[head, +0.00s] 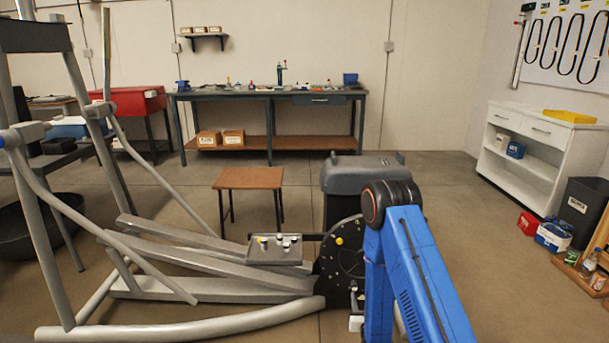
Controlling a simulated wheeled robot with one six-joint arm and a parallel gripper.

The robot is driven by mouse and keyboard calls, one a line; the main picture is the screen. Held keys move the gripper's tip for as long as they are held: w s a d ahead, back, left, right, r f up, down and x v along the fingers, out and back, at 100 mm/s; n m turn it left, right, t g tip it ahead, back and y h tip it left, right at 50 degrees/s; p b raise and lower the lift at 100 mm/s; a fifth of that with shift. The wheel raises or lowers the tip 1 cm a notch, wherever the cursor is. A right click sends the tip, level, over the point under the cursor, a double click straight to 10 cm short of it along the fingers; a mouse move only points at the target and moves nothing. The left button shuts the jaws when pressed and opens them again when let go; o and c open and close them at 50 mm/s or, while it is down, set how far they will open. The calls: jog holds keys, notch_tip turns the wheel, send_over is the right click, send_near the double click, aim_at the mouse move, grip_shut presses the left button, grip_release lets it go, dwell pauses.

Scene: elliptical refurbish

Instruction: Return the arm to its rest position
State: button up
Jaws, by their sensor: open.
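My arm (378,265) is in the lower right of the head view. Its blue links rise to a dark elbow joint with an orange ring (390,202), then run down out of the bottom of the picture. My gripper cannot be made out in this view. The arm stands in front of the right side of an elliptical trainer, partly covering its dark round disc (338,262) and the grey housing (362,178). A small grey tray (262,254) with several small parts on it sits on the trainer's frame, left of the disc.
The trainer's grey rails (180,312) fill the left and lower middle. A small brown table (248,178) stands behind it, and a workbench (310,95) lines the back wall. A white cabinet (530,150) and a dark bin (583,205) stand right. Floor between arm and cabinet is clear.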

notch_tip(320, 180, up, 14)
jog(key=w+d+g, duration=0.1)
jog(key=g, duration=0.2)
jog(key=s+d+r+g, duration=0.2)
jog(key=s+r+g, duration=0.1)
jog(key=s+r, duration=0.9)
jog(key=s+d+r+g, duration=0.1)
jog(key=s+r, duration=0.3)
jog(key=s, duration=0.7)
jog(key=s+d+r+g, duration=0.1)
jog(key=s+r, duration=0.4)
jog(key=s, duration=0.7)
jog(key=s+d+r+g, duration=0.1)
jog(key=s+r+g, duration=0.2)
jog(key=s, duration=0.8)
jog(key=shift+s+d+r+n, duration=0.3)
jog(key=shift+s+r, duration=0.05)
jog(key=shift+r, duration=0.5)
